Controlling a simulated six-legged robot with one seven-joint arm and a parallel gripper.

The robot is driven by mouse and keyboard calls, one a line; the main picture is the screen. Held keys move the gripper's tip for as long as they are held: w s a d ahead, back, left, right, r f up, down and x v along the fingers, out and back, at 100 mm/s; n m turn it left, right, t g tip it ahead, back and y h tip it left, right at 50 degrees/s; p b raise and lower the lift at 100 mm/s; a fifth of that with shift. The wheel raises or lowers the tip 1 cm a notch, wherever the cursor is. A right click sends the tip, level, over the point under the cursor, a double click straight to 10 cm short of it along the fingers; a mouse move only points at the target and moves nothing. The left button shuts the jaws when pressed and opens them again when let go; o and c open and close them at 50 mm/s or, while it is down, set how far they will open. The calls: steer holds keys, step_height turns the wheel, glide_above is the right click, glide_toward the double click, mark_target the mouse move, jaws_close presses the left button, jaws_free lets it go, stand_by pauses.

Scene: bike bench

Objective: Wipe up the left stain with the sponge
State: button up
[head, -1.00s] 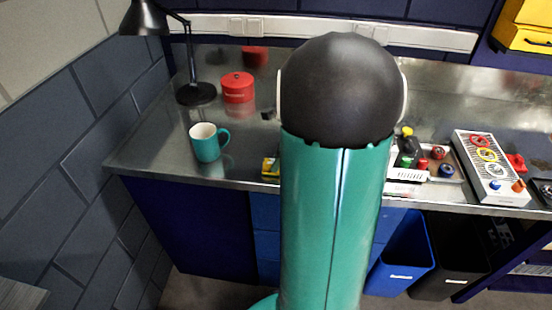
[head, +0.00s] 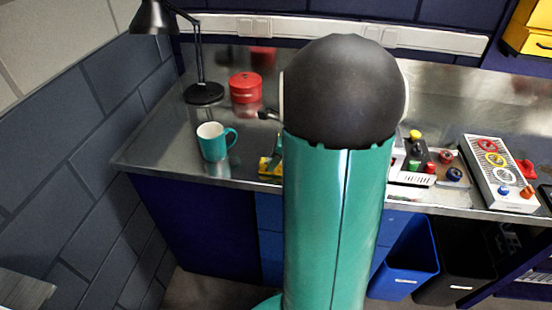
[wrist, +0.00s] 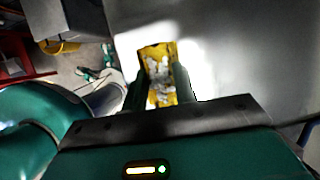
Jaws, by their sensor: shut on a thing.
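My gripper (wrist: 161,82) is shut on a yellow sponge (wrist: 157,52) with pale, greyish patches, seen between the fingers in the wrist view. In the head view a bit of the yellow sponge (head: 265,166) shows at the front edge of the metal bench (head: 160,160), left of my arm. My arm hides most of the gripper there. I cannot make out any stain for sure; the bench behind my arm is hidden. Whether the sponge touches the bench cannot be told.
A teal mug (head: 212,143) stands left of the sponge. A red tin (head: 245,88) and a black lamp (head: 204,92) stand behind it. Right of my arm are a tray of small parts (head: 428,166) and a grey panel with coloured knobs (head: 500,175). Bins (head: 408,262) stand below.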

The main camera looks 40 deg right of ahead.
stand_by(0.4)
steer(key=shift+s+d, duration=0.85)
steer(key=shift+s, duration=0.25)
steer(key=shift+w, duration=0.1)
steer(key=shift+w+a, duration=0.9)
steer(key=shift+w, duration=0.1)
steer(key=shift+s+d, duration=0.1)
steer(key=shift+s+d, duration=0.8)
steer(key=shift+s, duration=0.2)
steer(key=shift+w+a, duration=0.1)
steer(key=shift+w+a, duration=0.8)
steer(key=shift+w, duration=0.2)
